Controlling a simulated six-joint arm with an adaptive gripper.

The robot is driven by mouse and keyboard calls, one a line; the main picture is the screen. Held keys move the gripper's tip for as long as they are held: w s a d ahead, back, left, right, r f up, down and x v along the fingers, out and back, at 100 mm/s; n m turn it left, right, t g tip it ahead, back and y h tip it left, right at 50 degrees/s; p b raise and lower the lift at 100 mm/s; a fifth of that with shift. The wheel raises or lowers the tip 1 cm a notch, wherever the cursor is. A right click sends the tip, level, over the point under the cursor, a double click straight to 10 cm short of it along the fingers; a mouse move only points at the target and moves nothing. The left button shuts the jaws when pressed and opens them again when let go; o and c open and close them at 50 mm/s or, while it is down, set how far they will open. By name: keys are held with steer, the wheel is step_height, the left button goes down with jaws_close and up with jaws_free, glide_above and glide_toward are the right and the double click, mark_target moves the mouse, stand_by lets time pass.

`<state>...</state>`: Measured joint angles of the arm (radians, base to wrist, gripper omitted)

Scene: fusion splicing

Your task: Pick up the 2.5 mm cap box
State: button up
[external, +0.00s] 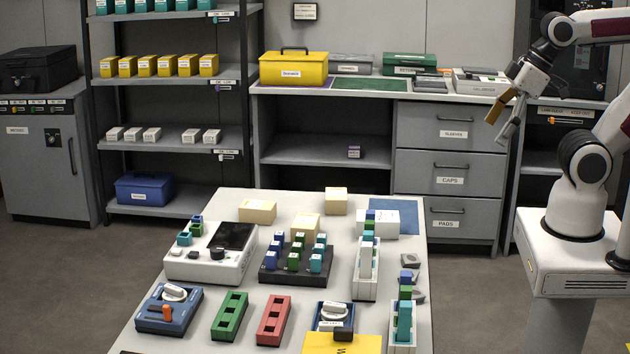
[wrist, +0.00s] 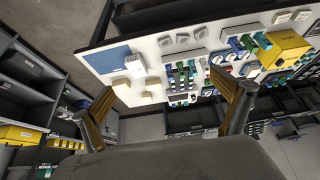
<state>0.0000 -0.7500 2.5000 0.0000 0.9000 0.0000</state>
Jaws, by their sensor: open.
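I cannot read any label as 2.5 mm, so I cannot tell for certain which box is the cap box. A small purple box with a white label (external: 354,152) sits alone on the open shelf left of the drawers. Small white boxes (external: 152,134) and yellow boxes (external: 145,66) stand on the rack at the left. My gripper (external: 497,131) is open and empty, raised in front of the right end of the counter, away from all of these. In the wrist view its two fingers (wrist: 162,80) are spread apart with nothing between them.
The white worktable (external: 213,208) carries a splicer-like device (external: 190,264), a dark rack of coloured blocks (external: 270,276) and several trays. A yellow case (external: 293,68) stands on the counter. The drawers, including one marked CAPS (external: 450,167), are shut.

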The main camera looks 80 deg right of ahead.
steer(key=c, duration=0.5)
steer(key=shift+w, duration=0.1)
steer(key=w+d+f+t, duration=0.2)
steer(key=w+f, duration=0.2)
steer(key=w, duration=0.9)
steer(key=w+d+f+t, duration=0.2)
steer(key=w+d+f, duration=0.1)
steer(key=w, duration=1)
steer(key=w+d+f+t, duration=0.1)
steer(key=w+d+f, duration=0.1)
steer(key=w+f, duration=0.55)
steer(key=t, duration=0.3)
glide_toward(305, 229)
steer(key=w+d, duration=0.1)
steer(key=d, duration=0.1)
steer(key=w+d, duration=0.1)
steer(key=w, duration=0.1)
steer(key=shift+d+r, duration=0.2)
steer(key=shift+d, duration=0.15)
steer(key=shift+d+f, duration=0.1)
steer(key=shift+f, duration=0.55)
